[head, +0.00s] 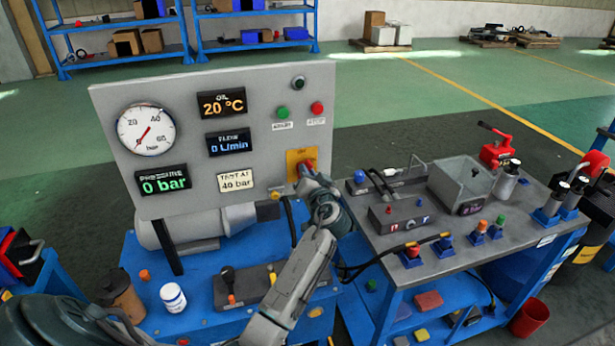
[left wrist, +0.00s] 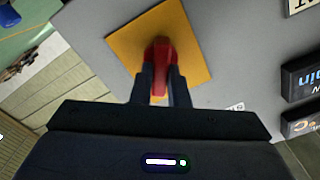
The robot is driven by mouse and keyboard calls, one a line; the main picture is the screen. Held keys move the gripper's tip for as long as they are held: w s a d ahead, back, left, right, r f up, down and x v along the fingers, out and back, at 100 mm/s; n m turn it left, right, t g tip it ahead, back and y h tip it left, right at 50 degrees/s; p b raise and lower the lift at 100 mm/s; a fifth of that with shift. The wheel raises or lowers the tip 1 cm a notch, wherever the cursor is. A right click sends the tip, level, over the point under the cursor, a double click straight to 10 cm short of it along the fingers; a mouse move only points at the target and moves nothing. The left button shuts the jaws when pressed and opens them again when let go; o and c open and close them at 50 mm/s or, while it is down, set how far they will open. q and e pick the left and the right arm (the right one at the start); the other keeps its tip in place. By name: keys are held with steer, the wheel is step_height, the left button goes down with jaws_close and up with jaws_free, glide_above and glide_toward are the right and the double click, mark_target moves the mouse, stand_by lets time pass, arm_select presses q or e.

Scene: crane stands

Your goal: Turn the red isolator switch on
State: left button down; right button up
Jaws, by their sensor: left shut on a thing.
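The red isolator switch (head: 308,166) sits on a yellow plate (head: 294,157) at the lower right of the grey panel (head: 250,90). In the left wrist view the red handle (left wrist: 160,54) stands out from the yellow plate (left wrist: 192,40). My left gripper (left wrist: 161,78) is shut on the handle, with one dark finger on each side. In the head view my left gripper (head: 310,180) reaches up to the switch and hides part of it. The switch's marked position cannot be read. My right gripper is not in view.
The panel carries a gauge (head: 146,130), displays, and green (head: 283,112) and red (head: 317,108) buttons. Below is a blue bench with a white jar (head: 173,298).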

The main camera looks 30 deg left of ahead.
arm_select(q)
steer(key=shift+w+d+f+m+p, duration=0.15)
steer(key=shift+m+p, duration=0.2)
steer(key=shift+m, duration=1.5)
steer(key=shift+s+a+f+m+p, duration=0.1)
steer(key=shift+m+p, duration=0.3)
steer(key=shift+m, duration=1.5)
steer(key=shift+w+d+f+m+p, duration=0.15)
steer(key=shift+m+p, duration=0.2)
steer(key=shift+m, duration=1.5)
steer(key=shift+a, duration=0.1)
steer(key=c, duration=1.4)
jaws_free()
steer(key=shift+s, duration=0.1)
